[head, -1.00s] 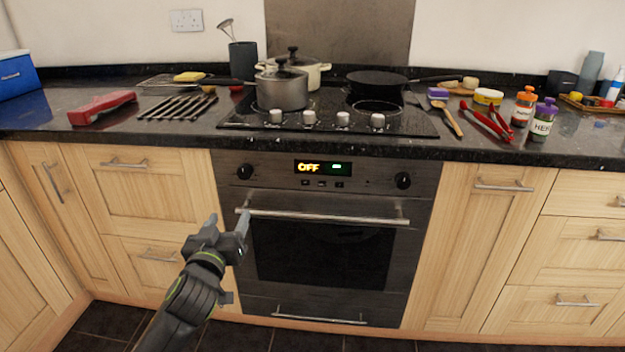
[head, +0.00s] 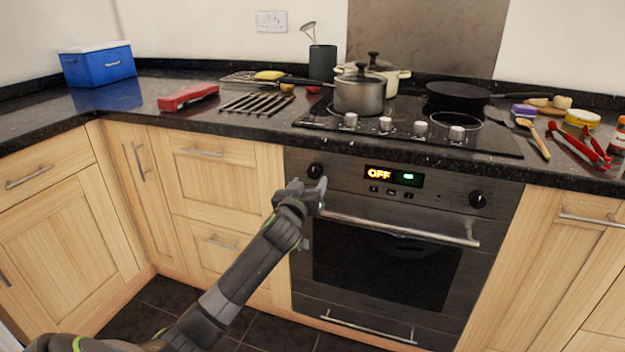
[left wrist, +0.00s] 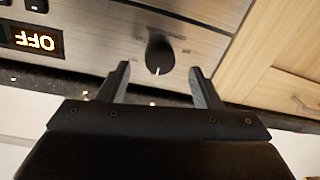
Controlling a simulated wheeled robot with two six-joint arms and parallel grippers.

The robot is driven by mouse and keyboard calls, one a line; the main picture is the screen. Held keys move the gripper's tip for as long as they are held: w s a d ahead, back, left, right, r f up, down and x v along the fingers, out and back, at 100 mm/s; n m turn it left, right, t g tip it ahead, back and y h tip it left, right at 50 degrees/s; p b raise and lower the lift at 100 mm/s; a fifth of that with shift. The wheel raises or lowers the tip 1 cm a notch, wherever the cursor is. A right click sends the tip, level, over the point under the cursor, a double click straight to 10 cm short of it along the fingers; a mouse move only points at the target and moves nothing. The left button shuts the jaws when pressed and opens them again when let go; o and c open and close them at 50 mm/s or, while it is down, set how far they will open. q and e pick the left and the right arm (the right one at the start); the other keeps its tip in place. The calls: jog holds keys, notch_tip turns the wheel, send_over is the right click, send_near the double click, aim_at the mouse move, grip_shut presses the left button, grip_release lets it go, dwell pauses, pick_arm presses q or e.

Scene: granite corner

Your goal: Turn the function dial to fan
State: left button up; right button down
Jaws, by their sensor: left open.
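The oven panel has a black left dial (head: 315,170) and a black right dial (head: 477,200). The display (head: 393,176) between them reads OFF beside a green mark. My left gripper (head: 308,186) is open, just below and in front of the left dial. In the left wrist view, which is upside down, one dial (left wrist: 160,54) with a white pointer line lies ahead between the open fingertips (left wrist: 158,76), apart from both. The small labels around it are too blurred to read. My right gripper is not in view.
The oven door handle (head: 400,229) runs across just below the panel. The hob's silver knobs (head: 421,129) and a grey pot (head: 360,93) are above, on the worktop. Wooden cabinets (head: 220,185) stand to the left. The floor in front is clear.

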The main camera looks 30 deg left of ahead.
aim_at(314, 175)
pick_arm(q)
jog(key=shift+x, duration=2.1)
jog(key=shift+c, duration=0.2)
jog(key=c, duration=1)
